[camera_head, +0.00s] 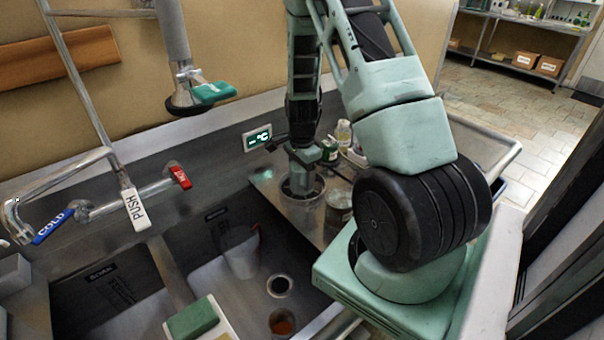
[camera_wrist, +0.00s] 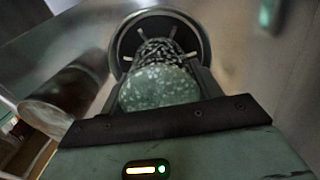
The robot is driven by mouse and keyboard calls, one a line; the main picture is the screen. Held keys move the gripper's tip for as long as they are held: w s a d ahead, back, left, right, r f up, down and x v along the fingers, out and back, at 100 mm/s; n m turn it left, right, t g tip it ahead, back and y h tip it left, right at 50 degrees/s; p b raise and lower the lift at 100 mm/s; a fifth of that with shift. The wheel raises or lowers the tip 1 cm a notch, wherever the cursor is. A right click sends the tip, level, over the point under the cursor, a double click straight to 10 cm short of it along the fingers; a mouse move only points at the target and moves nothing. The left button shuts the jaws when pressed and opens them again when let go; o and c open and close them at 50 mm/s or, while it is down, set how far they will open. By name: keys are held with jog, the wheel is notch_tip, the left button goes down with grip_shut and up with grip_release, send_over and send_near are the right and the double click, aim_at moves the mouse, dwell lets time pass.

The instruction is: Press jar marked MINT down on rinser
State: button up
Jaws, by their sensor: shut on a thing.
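My gripper (camera_wrist: 158,85) is shut on a jar (camera_wrist: 160,90) with a speckled grey-green round end, seen in the wrist view. Its marking cannot be read. The rinser (camera_wrist: 190,38), a dark round dish with spokes and a metal rim, lies directly beyond the jar, which overlaps its middle. I cannot tell whether the jar touches the spokes or how far they are pressed. In the head view my gripper (camera_head: 303,160) points down over the rinser (camera_head: 318,196) on the steel counter, and the jar is mostly hidden there.
Another jar (camera_head: 340,194) stands right of the rinser; a glass cylinder (camera_wrist: 68,92) shows at left in the wrist view. Small bottles (camera_head: 343,133) stand behind. The sink (camera_head: 205,268) in front holds a clear beaker (camera_head: 241,254). A green sponge (camera_head: 193,318) lies near its edge.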

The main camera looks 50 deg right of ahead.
jog(key=shift+r+p, duration=3.15)
jog(key=shift+r, duration=0.9)
jog(key=shift+f, duration=0.1)
